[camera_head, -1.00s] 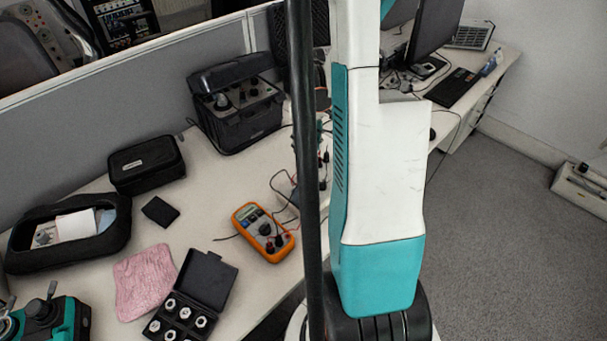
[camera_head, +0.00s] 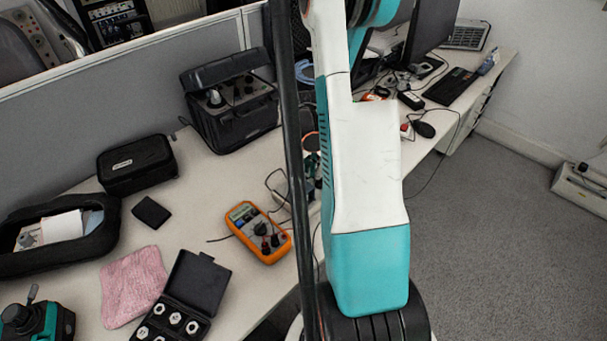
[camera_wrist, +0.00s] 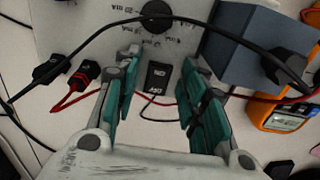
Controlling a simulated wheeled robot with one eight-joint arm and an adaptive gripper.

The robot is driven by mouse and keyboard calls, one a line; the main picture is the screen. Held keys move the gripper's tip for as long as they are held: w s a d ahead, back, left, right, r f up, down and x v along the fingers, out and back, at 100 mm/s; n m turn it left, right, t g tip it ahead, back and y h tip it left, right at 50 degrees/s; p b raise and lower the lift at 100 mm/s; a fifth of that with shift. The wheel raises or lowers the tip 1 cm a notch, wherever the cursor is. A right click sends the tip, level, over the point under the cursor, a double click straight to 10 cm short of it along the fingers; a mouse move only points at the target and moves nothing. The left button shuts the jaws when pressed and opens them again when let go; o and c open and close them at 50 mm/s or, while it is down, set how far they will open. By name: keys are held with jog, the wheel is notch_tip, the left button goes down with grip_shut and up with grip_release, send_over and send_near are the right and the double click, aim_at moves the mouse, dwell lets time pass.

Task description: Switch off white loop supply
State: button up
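The white loop supply (camera_wrist: 90,30) fills the top of the wrist view as a pale panel with a round black knob (camera_wrist: 157,14). A black rocker switch (camera_wrist: 159,76) with ON and OFF lettering sits low on the panel. My gripper (camera_wrist: 159,63) is open, its teal-padded fingers on either side of the switch with gaps to it. I cannot tell if the fingertips touch the panel or which way the rocker is set. In the head view my arm hides the gripper and most of the supply.
A black plug (camera_wrist: 50,69) and a red plug (camera_wrist: 84,73) stand left of the fingers, with cables crossing nearby. A blue-grey box (camera_wrist: 238,48) is close on the right. An orange multimeter (camera_head: 258,232) and an open weight case (camera_head: 198,283) lie on the desk.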

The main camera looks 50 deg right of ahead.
grip_shut()
jog(key=shift+w+g, duration=0.35)
jog(key=shift+g, duration=0.75)
jog(key=shift+r+g+b, duration=0.1)
jog(key=shift+g+b, duration=0.2)
jog(key=shift+g, duration=0.1)
grip_release()
jog(key=shift+d+r, duration=0.1)
jog(key=shift+r, duration=0.05)
jog(key=v, duration=1.1)
jog(key=shift+d+r, duration=0.15)
jog(key=shift+r, duration=0.25)
